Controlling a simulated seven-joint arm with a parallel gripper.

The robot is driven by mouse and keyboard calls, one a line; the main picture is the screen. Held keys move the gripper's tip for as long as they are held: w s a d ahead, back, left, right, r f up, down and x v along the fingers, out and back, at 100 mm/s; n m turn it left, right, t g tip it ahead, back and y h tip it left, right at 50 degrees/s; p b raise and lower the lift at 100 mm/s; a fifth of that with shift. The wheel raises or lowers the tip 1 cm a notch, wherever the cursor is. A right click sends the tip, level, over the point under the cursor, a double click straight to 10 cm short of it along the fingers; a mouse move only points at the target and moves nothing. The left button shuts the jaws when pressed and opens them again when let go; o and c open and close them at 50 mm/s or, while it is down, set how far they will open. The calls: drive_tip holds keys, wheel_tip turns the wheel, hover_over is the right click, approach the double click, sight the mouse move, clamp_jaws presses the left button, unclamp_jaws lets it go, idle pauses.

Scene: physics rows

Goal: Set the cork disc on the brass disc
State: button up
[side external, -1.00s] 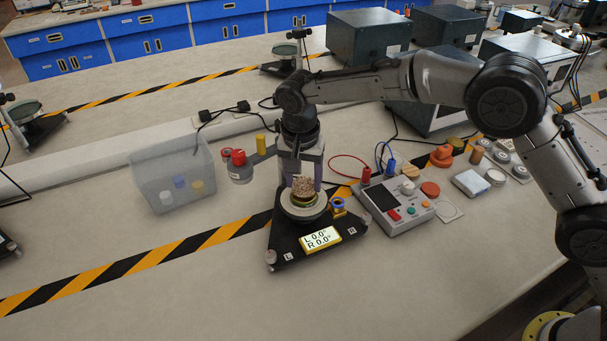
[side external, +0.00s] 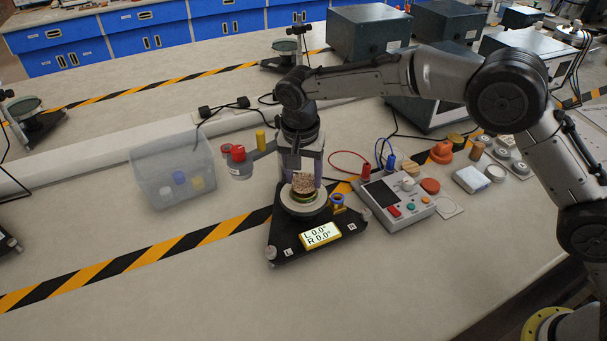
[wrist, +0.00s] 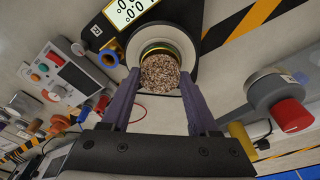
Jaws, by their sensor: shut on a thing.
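The cork disc (side external: 303,183), speckled brown, is between the purple fingers of my gripper (side external: 304,178), which is shut on it. It also shows between the fingertips in the wrist view (wrist: 160,73). Directly below the cork is the brass disc (wrist: 154,47), seen as a yellowish rim with a green band, largely hidden by the cork. It lies on the round pale plate (wrist: 183,36) of the black levelling stand (side external: 285,240). The cork is over the stack; whether it touches the disc below, I cannot tell.
The stand's display (side external: 320,235) reads L 0.0, R 0.0. A blue-and-brass knob (side external: 338,201) is close on the right. A control box (side external: 394,199) stands further right. A grey red-topped post (side external: 239,163) and a clear bin (side external: 172,174) are to the left. The front bench is clear.

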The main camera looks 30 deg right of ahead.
drive_tip(key=shift+f, duration=0.55)
idle(0.4)
drive_tip(key=o, duration=1.4)
drive_tip(key=shift+r, duration=0.1)
drive_tip(key=shift+r, duration=3.45)
